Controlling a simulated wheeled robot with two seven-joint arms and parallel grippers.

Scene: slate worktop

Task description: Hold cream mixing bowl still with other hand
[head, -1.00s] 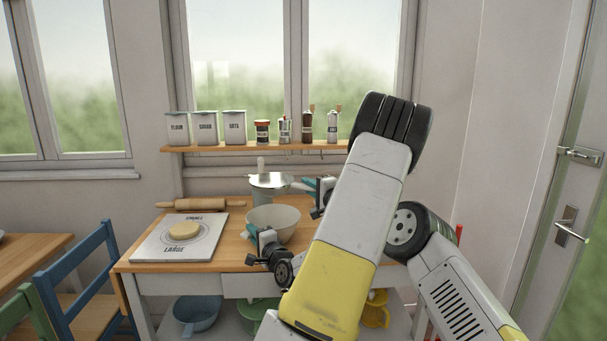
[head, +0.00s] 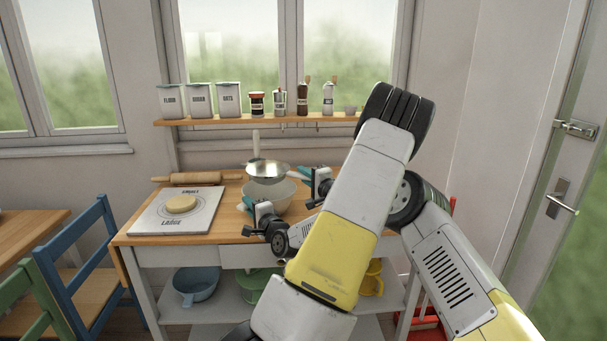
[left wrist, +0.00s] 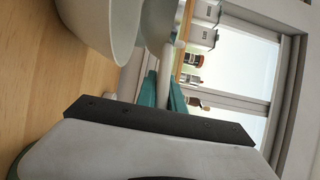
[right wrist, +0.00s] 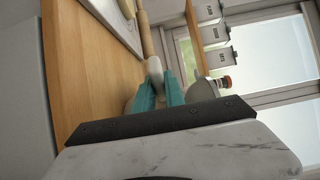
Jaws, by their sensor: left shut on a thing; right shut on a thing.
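The cream mixing bowl (head: 281,205) stands upright on the worktop; its side also shows in the left wrist view (left wrist: 103,32). My right gripper (head: 247,203) is shut on the bowl's near left rim, partly hiding it. My left gripper (head: 304,177) is at the bowl's right side, higher up, shut on a round shiny metal sieve-like vessel (head: 268,170). That vessel hangs over the bowl's far part. Its grip point is hard to see. The vessel also shows in the right wrist view (right wrist: 203,90).
A pale upright rod (head: 256,144) shows behind the vessel; I cannot tell if they are joined. A white board (head: 150,221) with dough (head: 181,204) lies to the left, and a rolling pin (head: 197,178) behind it. A shelf (head: 240,120) holds canisters and mills. My left arm covers the right.

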